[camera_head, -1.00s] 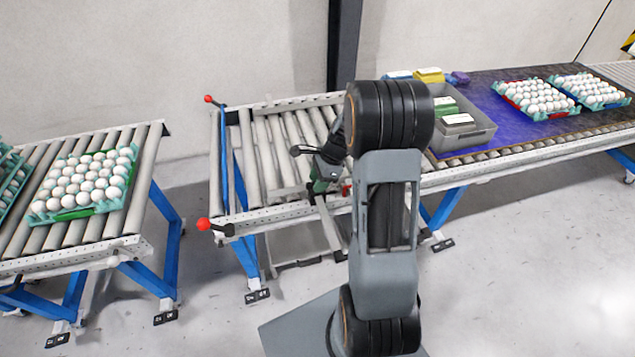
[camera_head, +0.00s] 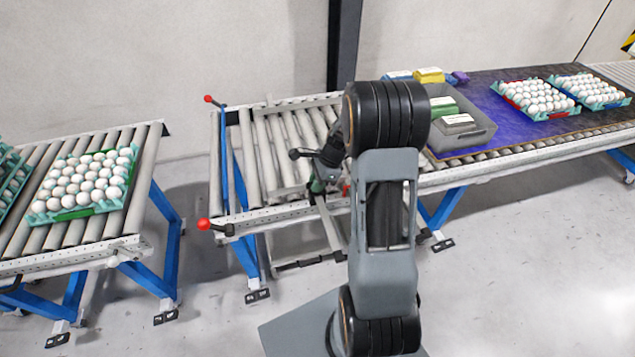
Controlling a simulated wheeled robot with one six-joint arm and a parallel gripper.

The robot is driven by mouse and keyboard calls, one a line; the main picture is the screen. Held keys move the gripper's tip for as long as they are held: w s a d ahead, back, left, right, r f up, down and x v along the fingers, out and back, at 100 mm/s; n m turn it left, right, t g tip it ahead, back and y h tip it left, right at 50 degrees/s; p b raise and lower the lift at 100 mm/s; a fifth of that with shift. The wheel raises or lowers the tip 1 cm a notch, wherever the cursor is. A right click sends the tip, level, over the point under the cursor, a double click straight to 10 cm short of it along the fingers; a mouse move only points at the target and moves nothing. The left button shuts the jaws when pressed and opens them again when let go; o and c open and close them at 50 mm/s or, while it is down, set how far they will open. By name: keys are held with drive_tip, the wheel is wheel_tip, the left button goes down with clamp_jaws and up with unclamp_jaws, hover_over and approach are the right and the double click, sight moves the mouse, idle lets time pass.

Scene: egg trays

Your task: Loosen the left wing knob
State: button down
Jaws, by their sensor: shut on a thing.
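My gripper (camera_head: 316,187) is at the front rail of the middle roller conveyor (camera_head: 285,212), pointing down. It is small in view and partly behind my own arm. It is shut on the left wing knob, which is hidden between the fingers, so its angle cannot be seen. A small red part (camera_head: 346,190) shows on the rail just right of my gripper, partly covered by my arm; I cannot tell its shape.
Two red-ended levers stand at the conveyor's left end, one at the back (camera_head: 208,99) and one in front (camera_head: 204,224). A grey crate (camera_head: 481,133) with boxes sits to the right. Egg trays (camera_head: 62,214) lie on the left conveyor, beyond a floor gap.

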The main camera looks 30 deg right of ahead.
drive_tip(key=n+g, duration=0.1)
drive_tip(key=n, duration=0.3)
drive_tip(key=shift+g+p, duration=0.4)
drive_tip(key=n+g, duration=0.1)
drive_tip(key=n, duration=0.3)
drive_tip(key=shift+n+g+h, duration=0.3)
drive_tip(key=shift+n+g, duration=0.1)
drive_tip(key=n+g+h, duration=0.1)
drive_tip(key=n, duration=0.3)
drive_tip(key=shift+n+g+h, duration=0.4)
drive_tip(key=shift+n+h, duration=0.4)
drive_tip(key=shift+n, duration=1.4)
drive_tip(key=c, duration=1.2)
unclamp_jaws()
drive_tip(key=shift+o, duration=0.2)
